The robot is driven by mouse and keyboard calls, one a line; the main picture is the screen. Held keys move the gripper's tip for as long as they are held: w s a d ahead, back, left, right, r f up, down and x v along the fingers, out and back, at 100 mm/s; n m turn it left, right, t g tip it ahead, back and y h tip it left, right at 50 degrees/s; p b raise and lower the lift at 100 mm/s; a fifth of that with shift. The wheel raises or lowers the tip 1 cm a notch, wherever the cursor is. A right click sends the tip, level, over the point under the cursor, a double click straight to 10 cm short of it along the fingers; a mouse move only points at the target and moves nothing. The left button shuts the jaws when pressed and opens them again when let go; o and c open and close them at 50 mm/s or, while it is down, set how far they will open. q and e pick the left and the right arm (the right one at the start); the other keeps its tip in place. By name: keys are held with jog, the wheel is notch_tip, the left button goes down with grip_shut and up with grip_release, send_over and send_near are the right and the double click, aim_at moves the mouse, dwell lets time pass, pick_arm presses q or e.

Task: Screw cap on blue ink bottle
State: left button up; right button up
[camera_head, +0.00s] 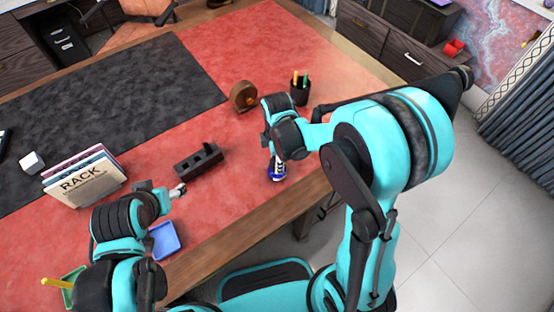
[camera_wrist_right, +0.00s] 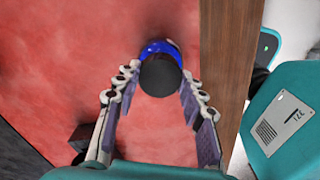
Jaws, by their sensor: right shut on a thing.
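The blue ink bottle (camera_head: 277,175) stands on the red leather near the desk's front edge. My right gripper (camera_head: 276,156) points down right over it. In the right wrist view the round black cap (camera_wrist_right: 160,77) is between the fingertips of my right gripper (camera_wrist_right: 160,84), which is shut on it. The blue bottle (camera_wrist_right: 158,47) shows behind the cap, in line with it. Whether the cap touches the bottle's neck or hovers over it cannot be told. My left gripper (camera_head: 178,190) is low over the desk, left of the bottle; its fingers are too small to read.
A dark block with slots (camera_head: 198,161) lies left of the bottle. A blue tray (camera_head: 164,240) is near the front edge. A pen cup (camera_head: 300,90) and a brown round object (camera_head: 243,96) stand behind. A book rack (camera_head: 84,178) is at left.

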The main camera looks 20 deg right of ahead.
jog(key=m, duration=0.4)
dwell(0.4)
jog(key=m, duration=0.4)
jog(key=shift+f+b, duration=0.1)
jog(key=shift+b, duration=0.3)
jog(key=shift+m, duration=0.3)
jog(key=m, duration=0.3)
jog(key=shift+m, duration=0.3)
